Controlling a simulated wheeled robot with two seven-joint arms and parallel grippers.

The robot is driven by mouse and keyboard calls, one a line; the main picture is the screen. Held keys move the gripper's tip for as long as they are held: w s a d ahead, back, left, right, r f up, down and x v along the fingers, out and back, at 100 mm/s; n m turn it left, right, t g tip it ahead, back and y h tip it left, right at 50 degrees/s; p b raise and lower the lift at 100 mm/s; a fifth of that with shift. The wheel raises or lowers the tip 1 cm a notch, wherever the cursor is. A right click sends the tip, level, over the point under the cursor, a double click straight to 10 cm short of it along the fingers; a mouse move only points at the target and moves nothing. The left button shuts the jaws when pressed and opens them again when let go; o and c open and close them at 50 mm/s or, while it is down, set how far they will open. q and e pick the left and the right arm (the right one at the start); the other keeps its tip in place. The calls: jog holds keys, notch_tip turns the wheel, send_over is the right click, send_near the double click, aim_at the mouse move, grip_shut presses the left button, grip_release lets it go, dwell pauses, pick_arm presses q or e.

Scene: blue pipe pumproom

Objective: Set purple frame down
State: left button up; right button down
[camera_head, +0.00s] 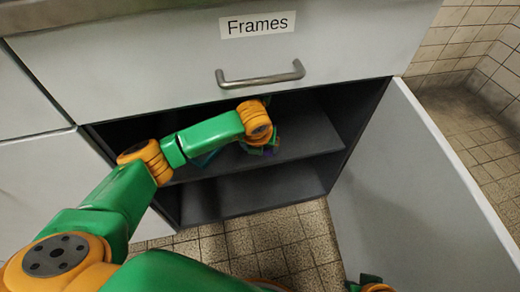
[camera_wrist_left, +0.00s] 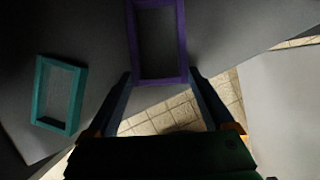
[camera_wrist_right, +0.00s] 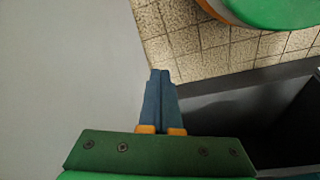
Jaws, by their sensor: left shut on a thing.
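The purple frame (camera_wrist_left: 182,40) is between the fingers of my left gripper (camera_wrist_left: 160,78) in the left wrist view, with its near end at the fingertips. The gripper is shut on it. In the head view my left gripper (camera_head: 264,148) is inside the open cabinet, over the upper shelf (camera_head: 308,138), and mostly hides the frame. I cannot tell whether the frame touches the shelf. A teal frame (camera_wrist_left: 41,92) lies on the shelf to the left, apart from the purple one. My right gripper (camera_wrist_right: 160,73) has its fingers together and empty.
The cabinet door (camera_head: 410,190) stands open on the right. A closed drawer labelled "Frames" (camera_head: 257,25) with a handle (camera_head: 262,79) is above the opening. A lower compartment (camera_head: 265,188) lies below the shelf. The right gripper is near the door.

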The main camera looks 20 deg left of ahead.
pick_arm(q)
jog(key=shift+w+f, duration=0.15)
jog(key=shift+f, duration=0.25)
jog(key=shift+r, duration=0.1)
jog(key=shift+c, duration=0.7)
jog(key=o, duration=1.3)
jog(key=shift+r, duration=0.15)
jog(key=shift+s+d+r+p, duration=0.1)
jog(key=shift+s+r+p, duration=0.45)
jog(key=shift+s, duration=0.2)
jog(key=s+d+p, duration=0.2)
jog(key=s, duration=0.8)
jog(key=shift+s+d+f, duration=0.15)
jog(key=shift+s, duration=0.25)
pick_arm(e)
notch_tip(320, 180, down, 6)
jog(key=shift+s+f, duration=0.15)
jog(key=shift+f, duration=0.05)
jog(key=shift+d, duration=0.1)
